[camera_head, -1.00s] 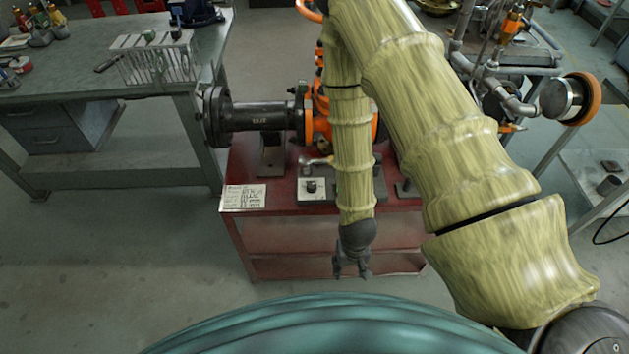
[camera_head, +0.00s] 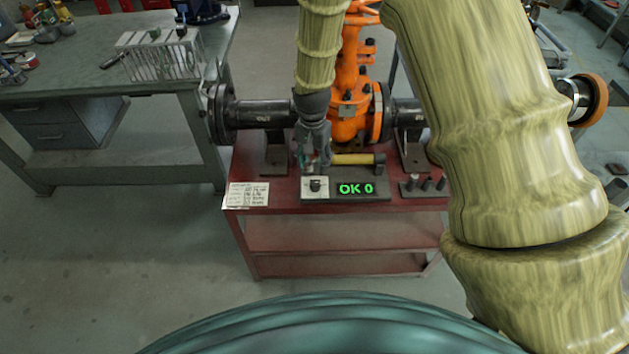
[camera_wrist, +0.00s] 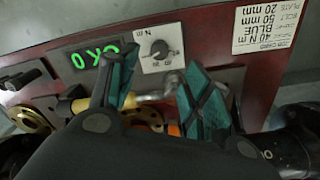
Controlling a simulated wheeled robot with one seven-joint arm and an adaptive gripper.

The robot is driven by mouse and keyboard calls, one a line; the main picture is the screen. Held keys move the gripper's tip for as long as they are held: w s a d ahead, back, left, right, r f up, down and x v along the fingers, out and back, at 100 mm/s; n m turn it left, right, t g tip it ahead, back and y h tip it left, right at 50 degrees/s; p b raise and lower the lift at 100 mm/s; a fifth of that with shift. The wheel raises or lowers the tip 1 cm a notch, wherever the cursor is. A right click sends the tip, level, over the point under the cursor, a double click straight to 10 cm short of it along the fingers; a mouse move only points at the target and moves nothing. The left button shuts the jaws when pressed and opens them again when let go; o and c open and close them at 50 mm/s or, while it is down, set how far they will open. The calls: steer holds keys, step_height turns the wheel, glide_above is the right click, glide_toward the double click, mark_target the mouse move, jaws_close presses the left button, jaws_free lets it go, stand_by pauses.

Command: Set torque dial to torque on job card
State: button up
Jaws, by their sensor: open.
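The torque dial (camera_head: 316,185) is a dark knob on a white plate on the table's front; it also shows in the wrist view (camera_wrist: 160,48). Its setting is too small to read. My gripper (camera_head: 311,168) is open, pointing down just behind the dial. In the wrist view its teal fingertips (camera_wrist: 161,84) are apart, the dial beyond them and not between them.
A wrench with a yellow handle (camera_head: 355,159) lies behind the dial unit, its metal end near my fingers. The orange gate valve (camera_head: 352,115) and dark pipe (camera_head: 258,114) stand behind. Small dark cylinders (camera_head: 426,184) stand at right. The red table's (camera_head: 290,232) front side is clear.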

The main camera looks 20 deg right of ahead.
mark_target(315, 183)
steer(key=shift+s+d+f+p, duration=0.1)
steer(key=shift+f+p, duration=0.75)
steer(key=shift+f, duration=4)
steer(key=c, duration=1.1)
